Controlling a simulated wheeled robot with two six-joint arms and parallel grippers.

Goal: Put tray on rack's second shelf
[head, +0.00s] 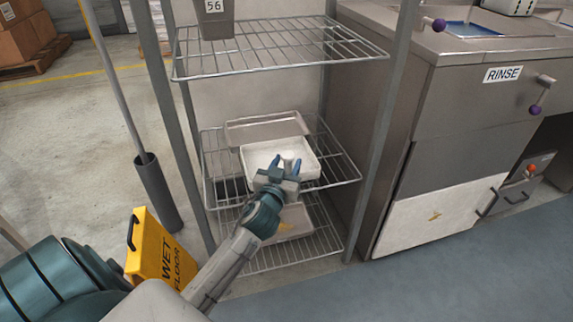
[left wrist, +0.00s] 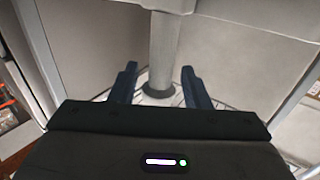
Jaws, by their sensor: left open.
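The wire rack (head: 345,160) has three shelves in view. A white shallow tray (head: 258,153) sits on the middle shelf (head: 338,166), towards its front. A grey tray (head: 265,127) lies behind it on the same shelf. My left gripper (head: 284,164) is over the front part of the white tray, with its blue fingers apart and nothing seen between them. Whether it touches the tray cannot be told. In the left wrist view the open fingers (left wrist: 158,75) point towards a grey upright post with a dark collar. My right gripper is not in view.
A pale box-like thing (head: 293,222) is on the low shelf, partly hidden by my arm. A grey bin marked 56 (head: 215,18) stands on the top shelf. A yellow wet-floor sign (head: 160,246) is at the left, and the rinse counter (head: 460,130) at the right.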

